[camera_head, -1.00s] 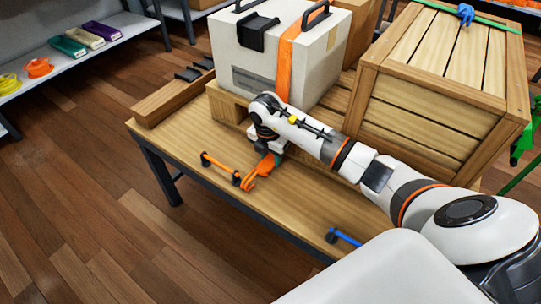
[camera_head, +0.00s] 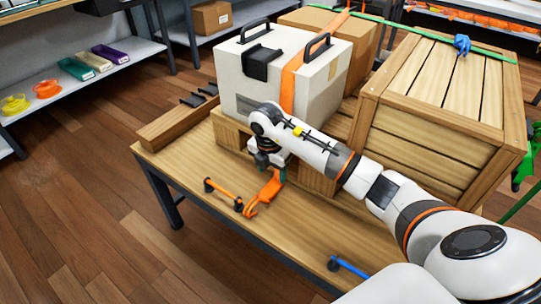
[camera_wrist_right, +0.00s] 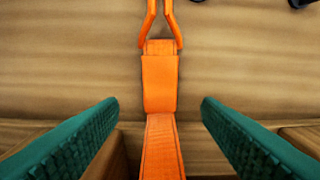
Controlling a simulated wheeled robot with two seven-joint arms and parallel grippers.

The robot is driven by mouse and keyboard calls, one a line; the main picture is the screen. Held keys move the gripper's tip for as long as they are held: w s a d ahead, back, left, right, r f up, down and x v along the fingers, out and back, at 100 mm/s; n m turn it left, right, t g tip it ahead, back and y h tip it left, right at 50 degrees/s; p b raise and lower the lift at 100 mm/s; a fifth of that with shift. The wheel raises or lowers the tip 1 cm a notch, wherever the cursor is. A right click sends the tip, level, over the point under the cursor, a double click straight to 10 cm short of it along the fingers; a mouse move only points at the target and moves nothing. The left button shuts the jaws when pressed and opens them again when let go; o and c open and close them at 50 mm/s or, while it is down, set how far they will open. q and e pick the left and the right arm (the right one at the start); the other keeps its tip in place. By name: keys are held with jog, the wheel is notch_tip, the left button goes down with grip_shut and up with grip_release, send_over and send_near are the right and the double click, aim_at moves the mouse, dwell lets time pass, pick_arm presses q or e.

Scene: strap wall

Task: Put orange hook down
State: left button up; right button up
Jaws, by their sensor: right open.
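The orange hook (camera_head: 250,208) is a double wire hook at the end of an orange strap (camera_head: 269,188). In the head view it lies at the table's front edge. In the right wrist view the hook (camera_wrist_right: 160,18) shows at the top, with the strap end (camera_wrist_right: 160,85) running down the middle. My right gripper (camera_head: 273,171) is low over the table at the strap. In the wrist view my right gripper (camera_wrist_right: 160,108) is open, its green pads on either side of the strap with gaps. My left gripper is not in view.
An orange bar with black ends (camera_head: 222,193) lies left of the hook. A white case (camera_head: 245,85) on a pallet stands behind my gripper. A wooden crate (camera_head: 425,140) stands right. A blue bar (camera_head: 350,267) lies at the front right. The tabletop between is bare.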

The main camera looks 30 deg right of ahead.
pick_arm(q)
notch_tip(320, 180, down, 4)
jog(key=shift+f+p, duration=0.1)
jog(key=shift+p, duration=0.3)
pick_arm(e)
notch_tip(320, 180, up, 6)
jog(key=shift+a, duration=0.3)
jog(key=shift+s+r, duration=0.1)
